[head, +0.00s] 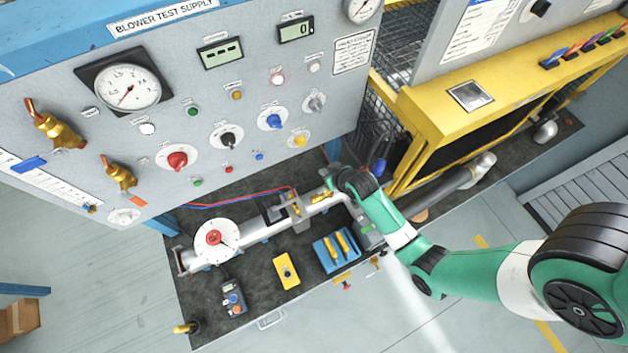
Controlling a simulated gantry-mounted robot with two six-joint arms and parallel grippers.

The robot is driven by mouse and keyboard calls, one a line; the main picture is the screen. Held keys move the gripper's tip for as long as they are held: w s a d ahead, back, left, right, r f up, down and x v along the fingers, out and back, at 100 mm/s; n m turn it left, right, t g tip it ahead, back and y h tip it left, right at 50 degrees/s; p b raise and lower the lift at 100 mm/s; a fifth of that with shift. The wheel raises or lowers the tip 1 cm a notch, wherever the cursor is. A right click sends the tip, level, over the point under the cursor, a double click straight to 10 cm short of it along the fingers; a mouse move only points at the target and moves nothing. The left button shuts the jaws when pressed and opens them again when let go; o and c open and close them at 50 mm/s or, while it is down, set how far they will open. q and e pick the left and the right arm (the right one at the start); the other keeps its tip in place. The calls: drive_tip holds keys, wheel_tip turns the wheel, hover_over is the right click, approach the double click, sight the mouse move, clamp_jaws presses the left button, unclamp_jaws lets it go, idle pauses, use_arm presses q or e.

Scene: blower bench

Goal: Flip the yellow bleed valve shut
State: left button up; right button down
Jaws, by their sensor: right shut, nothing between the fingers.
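My right arm comes in from the right, and its gripper (328,182) is shut and empty just above the pipe on the bench. A small yellow fitting (321,197) sits on the silver pipe (262,231) right beside the gripper; it looks like the yellow bleed valve, but it is too small to tell its handle's position. My gripper partly hides the area behind it, and I cannot tell whether it touches the fitting. My left gripper is not in view.
A bracket (297,212) and a round white dial with a red hub (214,239) sit on the pipe. A blue tray (337,251) with yellow pieces, a yellow box (286,271) and a grey switch box (233,298) lie in front. The gauge panel (200,100) rises behind.

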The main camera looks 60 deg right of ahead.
drive_tip(key=shift+m+g, duration=0.4)
drive_tip(key=s, duration=0.1)
drive_tip(key=s+d+f, duration=0.1)
drive_tip(key=s+f, duration=0.1)
drive_tip(key=shift+s+d, duration=0.25)
drive_tip(key=shift+s, duration=0.15)
drive_tip(key=shift+f, duration=0.15)
drive_tip(key=b+x, duration=0.6)
drive_tip(key=x, duration=0.4)
drive_tip(key=s+a+p, duration=0.2)
drive_tip(key=s, duration=0.1)
drive_tip(key=shift+s+r+p, duration=0.1)
drive_tip(key=shift+r+p, duration=0.1)
drive_tip(key=shift+p, duration=0.1)
